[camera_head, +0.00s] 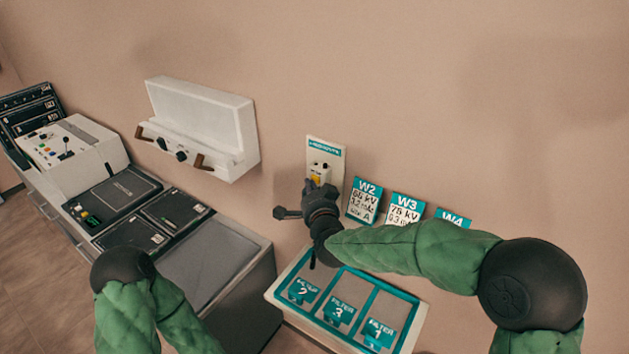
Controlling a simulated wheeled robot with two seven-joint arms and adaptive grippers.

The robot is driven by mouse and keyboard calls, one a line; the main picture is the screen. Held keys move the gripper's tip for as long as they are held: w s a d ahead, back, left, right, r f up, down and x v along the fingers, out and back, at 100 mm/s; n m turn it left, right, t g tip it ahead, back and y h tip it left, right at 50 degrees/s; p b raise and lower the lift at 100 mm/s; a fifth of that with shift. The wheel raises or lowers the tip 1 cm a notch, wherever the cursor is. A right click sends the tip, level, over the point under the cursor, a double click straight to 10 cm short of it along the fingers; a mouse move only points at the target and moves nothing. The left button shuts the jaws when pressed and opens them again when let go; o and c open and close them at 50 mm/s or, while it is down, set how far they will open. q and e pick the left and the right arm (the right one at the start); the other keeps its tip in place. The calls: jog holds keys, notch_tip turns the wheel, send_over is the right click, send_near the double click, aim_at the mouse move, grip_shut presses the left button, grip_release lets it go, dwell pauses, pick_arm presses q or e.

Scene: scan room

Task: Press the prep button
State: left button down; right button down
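A white wall panel (339,163) with a teal label strip is mounted on the wall in the middle of the head view. It carries a small light box with a yellow button (316,180). I cannot read the label clearly. My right gripper (311,193) is at the lower part of this panel, just below the yellow button, and hides some of it. I cannot tell whether its fingers touch the button or whether they are open or shut. My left arm shows at the bottom left, but its gripper is out of view.
A teal-edged tray (274,289) with filter compartments lies under my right arm. Cards W2 (365,200), W3 (404,208) and W4 (453,217) are to the right of the panel. A white wall unit (205,117) and a control console (75,148) are at left. The upper-right wall is bare.

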jog(key=shift+w+d+b, duration=0.3)
jog(key=shift+w, duration=0.1)
dwell(0.6)
jog(key=shift+s+a, duration=0.1)
dwell(0.3)
jog(key=shift+s+a, duration=0.45)
jog(key=shift+s, duration=0.2)
jog(key=s+a, duration=0.1)
jog(key=s, duration=0.1)
jog(key=s+a, duration=0.2)
dwell(0.5)
dwell(0.5)
